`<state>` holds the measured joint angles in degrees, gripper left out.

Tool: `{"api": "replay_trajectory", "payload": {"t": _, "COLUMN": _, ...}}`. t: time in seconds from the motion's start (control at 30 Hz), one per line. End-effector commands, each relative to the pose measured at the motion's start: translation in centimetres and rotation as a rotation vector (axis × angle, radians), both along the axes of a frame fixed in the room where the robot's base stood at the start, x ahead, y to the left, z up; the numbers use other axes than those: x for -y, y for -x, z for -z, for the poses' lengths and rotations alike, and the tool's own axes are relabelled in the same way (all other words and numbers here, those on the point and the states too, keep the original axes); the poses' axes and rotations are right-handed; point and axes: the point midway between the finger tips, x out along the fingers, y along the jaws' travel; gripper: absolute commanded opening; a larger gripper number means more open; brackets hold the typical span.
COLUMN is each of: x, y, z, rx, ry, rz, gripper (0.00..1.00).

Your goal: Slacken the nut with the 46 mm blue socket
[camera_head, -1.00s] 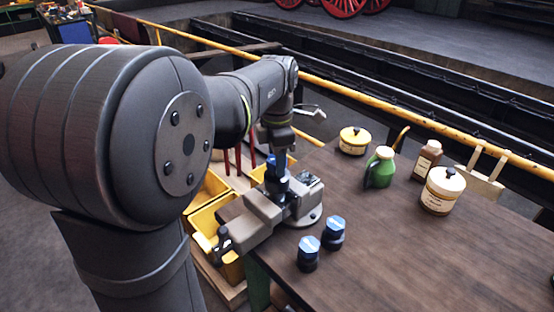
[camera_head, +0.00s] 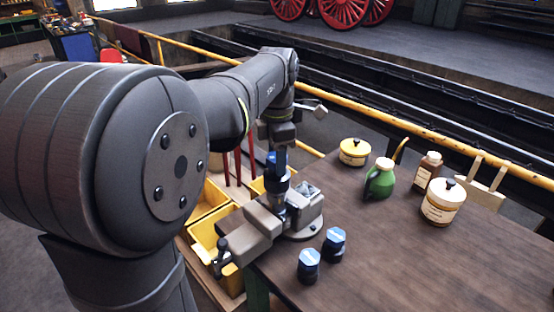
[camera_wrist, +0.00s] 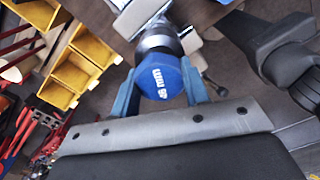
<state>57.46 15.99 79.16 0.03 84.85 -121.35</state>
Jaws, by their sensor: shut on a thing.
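My gripper (camera_wrist: 166,92) is shut on a socket with a blue hexagonal top (camera_wrist: 160,80). The lettering on the top appears upside down and seems to read 46 mm. In the head view the held socket (camera_head: 277,183) is upright over the grey bench vise (camera_head: 263,222), at its jaws. The nut is hidden beneath the socket, so I cannot tell how far the socket sits over it. Two other dark sockets with blue tops, a nearer one (camera_head: 308,268) and one just behind it (camera_head: 333,246), stand on the bench right of the vise.
The wooden bench (camera_head: 400,255) is clear at front right. Yellow bins (camera_head: 205,240) lie left of the vise. A yellow rail (camera_head: 400,133) runs behind.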

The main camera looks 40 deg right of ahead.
Motion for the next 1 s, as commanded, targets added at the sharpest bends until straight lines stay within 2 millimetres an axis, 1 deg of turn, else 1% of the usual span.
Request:
{"api": "replay_trajectory", "payload": {"t": 0.33, "x": 0.0, "y": 0.0, "z": -0.4, "rx": 0.001, "ry": 0.002, "rz": 0.0, "gripper": 0.0}}
{"api": "replay_trajectory", "payload": {"t": 0.7, "x": 0.0, "y": 0.0, "z": -3.6, "rx": 0.003, "ry": 0.004, "rz": 0.0, "gripper": 0.0}}
{"api": "replay_trajectory", "payload": {"t": 0.8, "x": 0.0, "y": 0.0, "z": -4.1, "rx": 0.001, "ry": 0.003, "rz": 0.0, "gripper": 0.0}}
{"api": "replay_trajectory", "payload": {"t": 1.0, "x": 0.0, "y": 0.0, "z": -4.1, "rx": 0.001, "ry": 0.002, "rz": 0.0, "gripper": 0.0}}
